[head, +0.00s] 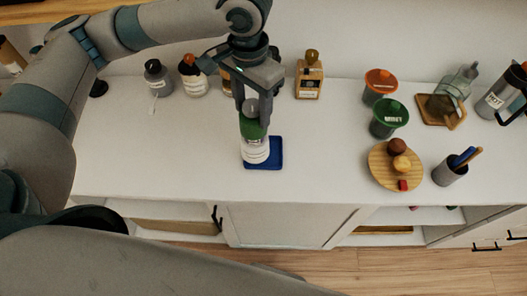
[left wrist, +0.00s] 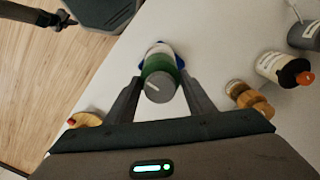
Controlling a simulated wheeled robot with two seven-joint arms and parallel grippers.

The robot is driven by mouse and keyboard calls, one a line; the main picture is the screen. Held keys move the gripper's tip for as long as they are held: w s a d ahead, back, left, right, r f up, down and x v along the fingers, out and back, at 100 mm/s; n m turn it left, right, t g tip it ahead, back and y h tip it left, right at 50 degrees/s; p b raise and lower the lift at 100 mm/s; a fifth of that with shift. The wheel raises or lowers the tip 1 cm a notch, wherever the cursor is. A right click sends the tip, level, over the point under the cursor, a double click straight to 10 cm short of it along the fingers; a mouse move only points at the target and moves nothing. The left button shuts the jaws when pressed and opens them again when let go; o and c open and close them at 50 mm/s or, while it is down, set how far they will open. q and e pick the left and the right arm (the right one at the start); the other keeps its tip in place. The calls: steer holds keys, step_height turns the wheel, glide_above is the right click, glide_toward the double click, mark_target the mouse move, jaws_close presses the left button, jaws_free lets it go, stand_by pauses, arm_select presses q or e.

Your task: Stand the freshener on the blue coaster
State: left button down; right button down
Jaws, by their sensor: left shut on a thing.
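The freshener (head: 255,148) is a white can with a green band and a grey cap, upright in the head view. The blue coaster (head: 277,160) lies flat on the white cabinet top, directly under or just behind the can's base. My left gripper (head: 252,108) comes down from above and is shut around the can's upper part. In the left wrist view the freshener (left wrist: 160,78) sits between the two fingers, with blue coaster edges (left wrist: 141,65) showing beyond it. I cannot tell whether the base touches the coaster.
Bottles (head: 193,76) stand behind to the left, and a square amber bottle (head: 308,78) behind to the right. Right of the coaster are a green-lidded jar (head: 388,119), a round wooden board (head: 382,177) and a pen cup (head: 449,171). The cabinet top left of the coaster is clear.

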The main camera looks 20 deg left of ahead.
arm_select(q)
steer(key=d+r+m+b, duration=0.1)
steer(key=d+r+m, duration=0.5)
steer(key=d+m, duration=0.7)
steer(key=shift+w+m, duration=0.4)
steer(key=shift+m, duration=0.4)
steer(key=shift+f, duration=0.1)
steer(key=a+f+p, duration=0.1)
steer(key=a+f, duration=0.1)
steer(key=a, duration=0.1)
steer(key=w+a+f+p, duration=0.1)
steer(key=a+f, duration=0.1)
steer(key=a, duration=0.2)
steer(key=w+a+f+p, duration=0.1)
steer(key=a+f, duration=0.2)
steer(key=a, duration=0.1)
steer(key=shift+w+a, duration=0.15)
steer(key=shift+a, duration=0.05)
